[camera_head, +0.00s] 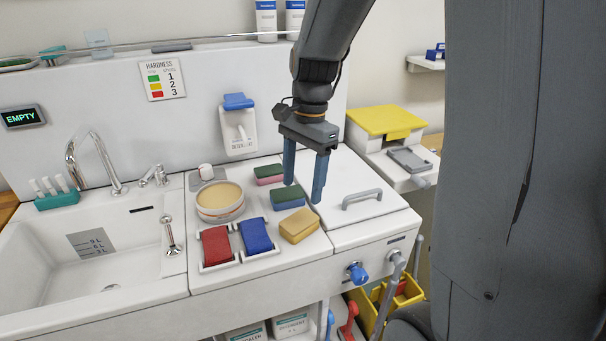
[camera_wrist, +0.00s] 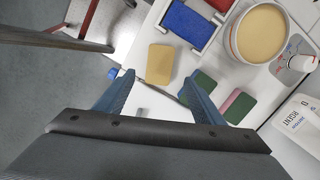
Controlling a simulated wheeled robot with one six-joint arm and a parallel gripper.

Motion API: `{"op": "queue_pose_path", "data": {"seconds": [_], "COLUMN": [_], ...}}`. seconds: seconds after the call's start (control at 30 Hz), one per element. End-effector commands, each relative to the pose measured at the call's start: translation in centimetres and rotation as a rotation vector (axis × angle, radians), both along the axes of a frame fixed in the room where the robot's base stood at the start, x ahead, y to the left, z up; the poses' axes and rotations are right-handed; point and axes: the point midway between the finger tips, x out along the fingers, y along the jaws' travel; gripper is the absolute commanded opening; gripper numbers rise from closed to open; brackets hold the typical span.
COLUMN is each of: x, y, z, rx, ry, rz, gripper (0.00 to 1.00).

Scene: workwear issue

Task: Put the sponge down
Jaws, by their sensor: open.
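My gripper (camera_head: 304,191) is open with nothing between its fingers, above the counter near the sponges. A yellow sponge (camera_head: 299,226) lies flat on the counter's front part; in the wrist view this yellow sponge (camera_wrist: 160,64) is just beyond the fingertips. A sponge with a green top and blue base (camera_head: 288,198) lies behind it, near the left finger. A sponge with a green top and pink base (camera_head: 268,174) lies further back. In the wrist view, my right finger partly hides the nearer green sponge (camera_wrist: 206,82). All three sponges rest apart from each other.
Left of the sponges are a round tub (camera_head: 220,203) and a white holder with red (camera_head: 217,245) and blue (camera_head: 255,235) pads. A sink (camera_head: 90,262) is further left. A lid with a grey handle (camera_head: 361,199) lies right. A dispenser (camera_head: 238,128) hangs behind.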

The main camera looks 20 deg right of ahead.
Motion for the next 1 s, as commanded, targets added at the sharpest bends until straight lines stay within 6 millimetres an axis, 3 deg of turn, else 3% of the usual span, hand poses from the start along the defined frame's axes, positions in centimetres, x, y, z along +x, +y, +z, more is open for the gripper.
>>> {"op": "queue_pose_path", "data": {"seconds": [0.13, 0.3, 0.47, 0.6, 0.8, 1.0], "x": [0.2, -0.2, -2.4, -5.4, -8.8, -9.9], "y": [-0.3, -0.3, 0.1, 0.5, 1.0, 1.2], "z": [1.9, 2.5, 0.1, -2.8, -5.7, -6.5], "rx": [-0.001, -0.004, -0.03, -0.073, -0.127, -0.149], "ry": [-0.001, -0.007, -0.061, -0.133, -0.203, -0.225], "rz": [-0.001, 0.03, 0.278, 0.628, 1.03, 1.171], "gripper": [0.63, 0.63, 0.63, 0.63, 0.63, 0.63]}}
